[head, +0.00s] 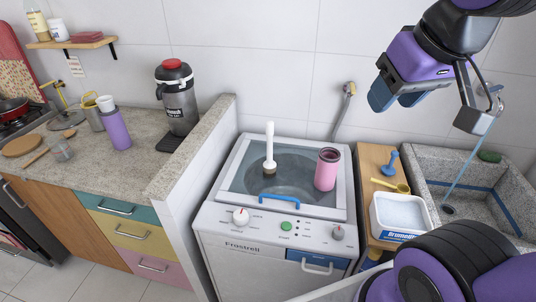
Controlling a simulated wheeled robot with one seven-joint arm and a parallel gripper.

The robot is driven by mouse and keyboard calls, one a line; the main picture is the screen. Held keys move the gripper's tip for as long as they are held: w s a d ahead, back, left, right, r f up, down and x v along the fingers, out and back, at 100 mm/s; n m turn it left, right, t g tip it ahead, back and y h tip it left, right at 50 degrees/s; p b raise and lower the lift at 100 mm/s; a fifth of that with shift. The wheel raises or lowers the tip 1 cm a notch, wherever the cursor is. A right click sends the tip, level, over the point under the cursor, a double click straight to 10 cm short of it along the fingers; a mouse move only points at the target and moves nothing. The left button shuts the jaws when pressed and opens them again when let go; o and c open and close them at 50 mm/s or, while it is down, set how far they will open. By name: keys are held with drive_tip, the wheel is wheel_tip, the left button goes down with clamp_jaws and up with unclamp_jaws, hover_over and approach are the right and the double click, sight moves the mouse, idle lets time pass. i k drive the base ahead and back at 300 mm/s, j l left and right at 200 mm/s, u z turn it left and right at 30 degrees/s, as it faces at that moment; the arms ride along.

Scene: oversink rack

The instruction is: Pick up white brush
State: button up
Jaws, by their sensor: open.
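A white brush (269,143) stands upright on the glass lid of the white washing machine (216,222), left of the lid's middle. It has a long white handle and a brown bristle end at the bottom. My gripper (428,108) is in the upper right, above the stone sink and wooden board. It is open, holds nothing, and is well apart from the brush, to its right and higher.
A pink cup (327,169) stands on the lid right of the brush. The wooden board (371,158) holds a blue plunger-like tool (390,163), a yellow scoop (391,186) and a white tub (402,212). The stone sink (484,230) is at right.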

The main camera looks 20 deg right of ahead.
sight(269, 165)
drive_tip(key=i+j+z, duration=0.2)
drive_tip(key=j, duration=0.2)
drive_tip(key=j+z, duration=0.2)
drive_tip(key=j, duration=0.2)
drive_tip(key=i+j+z, duration=0.25)
drive_tip(key=j, duration=0.2)
drive_tip(key=k+l, duration=0.05)
drive_tip(key=k, duration=0.05)
